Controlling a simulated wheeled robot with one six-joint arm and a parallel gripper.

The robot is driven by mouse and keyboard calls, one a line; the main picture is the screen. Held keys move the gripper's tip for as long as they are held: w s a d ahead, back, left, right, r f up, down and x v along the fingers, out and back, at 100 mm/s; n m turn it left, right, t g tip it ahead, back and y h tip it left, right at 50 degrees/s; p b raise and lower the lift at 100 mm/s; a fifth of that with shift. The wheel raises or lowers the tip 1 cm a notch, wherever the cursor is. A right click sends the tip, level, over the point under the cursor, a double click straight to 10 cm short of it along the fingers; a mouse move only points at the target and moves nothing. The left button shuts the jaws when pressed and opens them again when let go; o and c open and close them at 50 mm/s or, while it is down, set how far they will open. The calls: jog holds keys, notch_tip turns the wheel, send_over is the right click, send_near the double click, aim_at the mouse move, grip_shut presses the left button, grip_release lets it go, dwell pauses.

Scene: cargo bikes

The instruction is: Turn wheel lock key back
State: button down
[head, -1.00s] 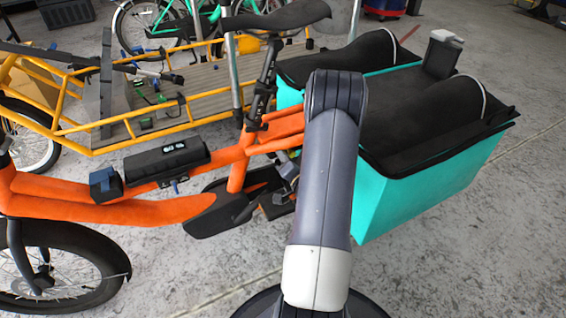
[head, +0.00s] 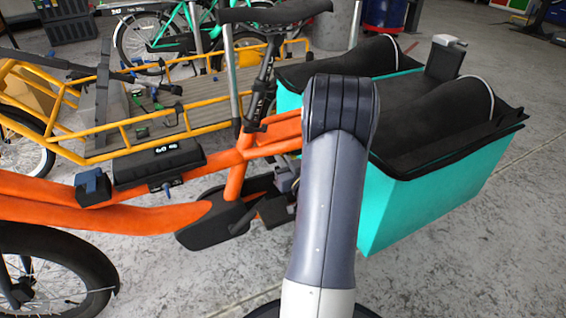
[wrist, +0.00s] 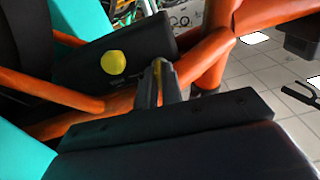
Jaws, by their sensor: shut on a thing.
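My gripper (wrist: 158,68) shows in the wrist view with its two narrow grey fingers close together. Its tips are shut on a small yellowish piece, mostly hidden between them, which looks like the wheel lock key (wrist: 157,66). A black housing (wrist: 85,68) lies behind the fingers, with a round yellow disc (wrist: 113,63) on its face just left of the tips. I cannot tell how far the key is turned. In the head view my arm hides the gripper and the lock area of the orange cargo bike (head: 240,165).
The bike's turquoise cargo box (head: 420,195) with black covers stands right of my arm. A black battery (head: 160,163) sits on the orange frame. A yellow-framed cargo bike (head: 90,140) stands behind. Grey floor is open at the right front.

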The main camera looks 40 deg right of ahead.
jog(key=shift+n, duration=0.4)
jog(key=c, duration=1.6)
grip_release()
jog(key=shift+o, duration=0.2)
jog(key=shift+s, duration=0.1)
jog(key=p+v, duration=0.2)
jog(key=v, duration=0.8)
jog(key=shift+s, duration=0.35)
jog(key=b+x, duration=0.2)
jog(key=x, duration=0.9)
jog(key=shift+a, duration=0.1)
